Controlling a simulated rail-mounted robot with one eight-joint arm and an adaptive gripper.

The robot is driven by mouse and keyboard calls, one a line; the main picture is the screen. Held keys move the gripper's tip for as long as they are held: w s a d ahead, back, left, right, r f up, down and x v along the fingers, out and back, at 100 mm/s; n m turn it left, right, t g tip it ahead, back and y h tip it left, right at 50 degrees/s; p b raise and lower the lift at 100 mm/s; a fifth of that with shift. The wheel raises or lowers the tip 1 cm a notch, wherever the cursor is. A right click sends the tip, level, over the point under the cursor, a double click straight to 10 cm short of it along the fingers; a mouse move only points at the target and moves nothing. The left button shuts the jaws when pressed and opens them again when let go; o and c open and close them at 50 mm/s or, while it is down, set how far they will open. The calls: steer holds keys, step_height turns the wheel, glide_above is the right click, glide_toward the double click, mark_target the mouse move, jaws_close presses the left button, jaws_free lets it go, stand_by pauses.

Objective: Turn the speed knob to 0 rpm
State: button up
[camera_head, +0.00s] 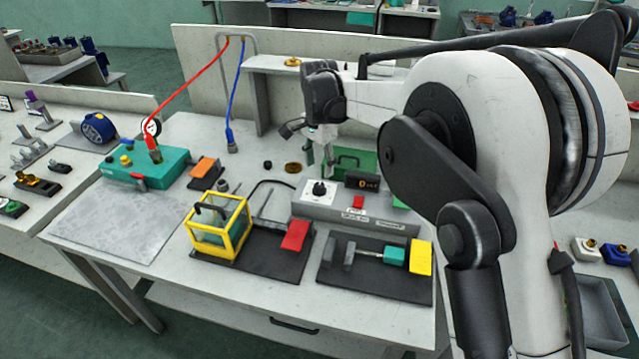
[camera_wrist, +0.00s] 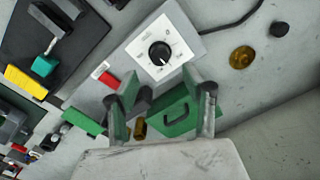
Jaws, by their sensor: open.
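The speed knob (camera_head: 319,188) is a round black knob with a white mark, on a white dial plate on top of the grey control box (camera_head: 345,212). In the wrist view the knob (camera_wrist: 160,53) sits above the gap between my fingers, with the white dial plate (camera_wrist: 178,32) around it. My gripper (camera_wrist: 162,92) is open and empty, apart from the knob. In the head view my gripper (camera_head: 320,160) hangs just behind the control box. A small dark display (camera_head: 361,181) stands right of the knob; its orange digits are too small to read fully.
A green part with a black handle (camera_wrist: 178,115) lies below the dial in the wrist view. A yellow-framed case (camera_head: 218,228) and a black mat with a teal-ended tool (camera_head: 393,256) stand in front. A brass disc (camera_wrist: 242,57) lies nearby.

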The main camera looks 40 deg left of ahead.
mark_target(319, 185)
step_height(319, 185, down, 7)
stand_by(0.3)
jaws_close()
stand_by(0.3)
